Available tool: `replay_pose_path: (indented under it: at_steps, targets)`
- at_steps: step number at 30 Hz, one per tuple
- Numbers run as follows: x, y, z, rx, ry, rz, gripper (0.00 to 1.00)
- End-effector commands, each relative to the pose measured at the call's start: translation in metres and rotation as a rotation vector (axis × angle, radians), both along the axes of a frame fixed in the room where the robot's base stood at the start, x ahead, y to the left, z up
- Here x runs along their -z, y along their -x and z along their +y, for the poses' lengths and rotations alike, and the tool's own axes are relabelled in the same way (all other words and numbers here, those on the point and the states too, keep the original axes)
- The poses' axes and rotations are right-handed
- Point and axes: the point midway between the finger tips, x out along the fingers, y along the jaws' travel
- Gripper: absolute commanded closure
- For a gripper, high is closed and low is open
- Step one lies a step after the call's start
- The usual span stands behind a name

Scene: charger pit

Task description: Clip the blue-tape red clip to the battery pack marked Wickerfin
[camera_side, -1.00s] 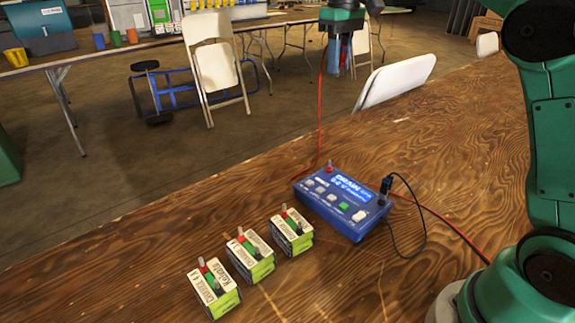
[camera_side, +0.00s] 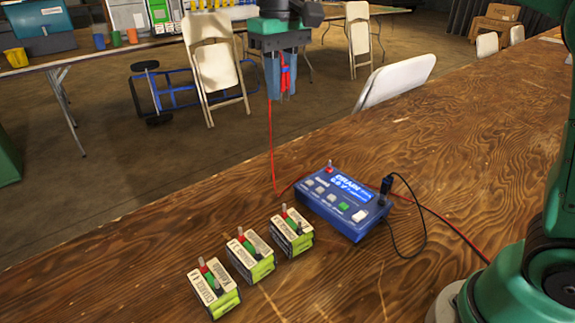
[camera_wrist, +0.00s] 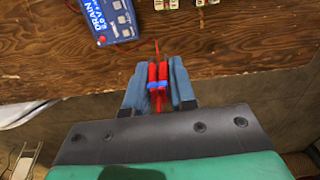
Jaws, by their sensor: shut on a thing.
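My gripper (camera_side: 284,90) is shut on a red clip (camera_side: 285,77) and holds it high above the table. In the wrist view the red clip (camera_wrist: 158,78) shows a blue tape band between the two jaws (camera_wrist: 158,92). A red lead hangs from it toward the blue drain box (camera_side: 343,206). Three green-and-white battery packs stand in a row on the table: a front one (camera_side: 214,288), a middle one (camera_side: 249,259) and a back one (camera_side: 290,235). Each has upright terminals with red and green parts. Their names are too small to read now.
A black clip (camera_side: 386,187) sits on the box's right corner, its black lead looping on the table. A red lead runs right across the wooden table (camera_side: 470,160). Folding chairs (camera_side: 397,82) stand behind the table edge. The wood right of the box is mostly clear.

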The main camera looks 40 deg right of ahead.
Motion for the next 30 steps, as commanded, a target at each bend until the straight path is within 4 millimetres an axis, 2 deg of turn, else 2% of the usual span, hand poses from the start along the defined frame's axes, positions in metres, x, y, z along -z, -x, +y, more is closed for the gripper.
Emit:
replay_pose_path:
  at_steps: [1,3,13,30]
  targets:
    - [0.000,0.003,0.015,-0.008,0.000,0.000,1.00]
    - [0.000,0.006,0.034,-0.008,0.000,0.000,1.00]
    - [0.000,0.020,0.109,-0.007,0.000,0.000,1.00]
    - [0.096,0.018,0.103,0.000,0.000,0.000,1.00]
